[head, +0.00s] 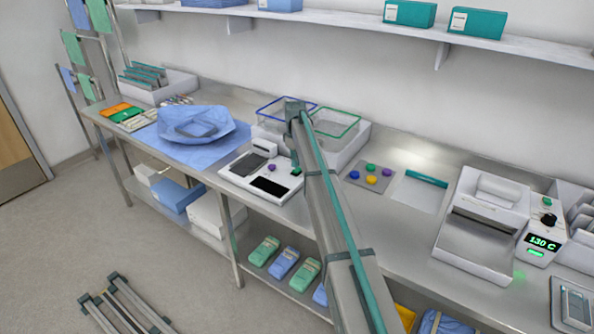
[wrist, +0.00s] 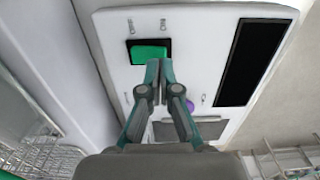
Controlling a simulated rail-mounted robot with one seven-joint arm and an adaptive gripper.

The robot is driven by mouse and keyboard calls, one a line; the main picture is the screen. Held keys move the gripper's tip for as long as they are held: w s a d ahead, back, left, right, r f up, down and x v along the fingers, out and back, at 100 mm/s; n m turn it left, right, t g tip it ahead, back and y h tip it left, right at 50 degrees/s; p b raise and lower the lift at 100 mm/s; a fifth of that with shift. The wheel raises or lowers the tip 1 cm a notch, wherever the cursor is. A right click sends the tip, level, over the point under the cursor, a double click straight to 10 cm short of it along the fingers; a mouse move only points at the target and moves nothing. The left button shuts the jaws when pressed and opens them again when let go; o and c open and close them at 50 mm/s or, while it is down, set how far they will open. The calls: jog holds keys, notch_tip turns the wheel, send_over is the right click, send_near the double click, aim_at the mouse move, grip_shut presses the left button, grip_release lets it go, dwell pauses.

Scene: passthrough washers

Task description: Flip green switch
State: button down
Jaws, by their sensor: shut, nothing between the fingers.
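The green switch (wrist: 149,53) sits in a black frame on a white panel (wrist: 112,29), seen in the wrist view. My gripper (wrist: 159,68) is shut and empty, with its teal fingertips right at the lower edge of the switch, overlapping its right part. I cannot tell whether they touch it. In the head view the white device with this panel (head: 238,181) stands on the steel bench, and my arm hides its right end. The switch and fingertips are hardly readable there.
The panel also carries a dark screen (wrist: 245,62) and a purple knob (wrist: 190,105). Wire baskets with blue and green rims (head: 336,122) stand behind the device. Coloured buttons (head: 371,174) lie to the right. A blue wrap (head: 203,124) lies left on the bench.

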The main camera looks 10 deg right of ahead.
aim_at(295, 171)
jog(key=shift+f+b, duration=0.35)
jog(key=shift+f, duration=0.85)
dwell(0.6)
jog(key=shift+r+p, duration=1.5)
jog(key=shift+r, duration=2.05)
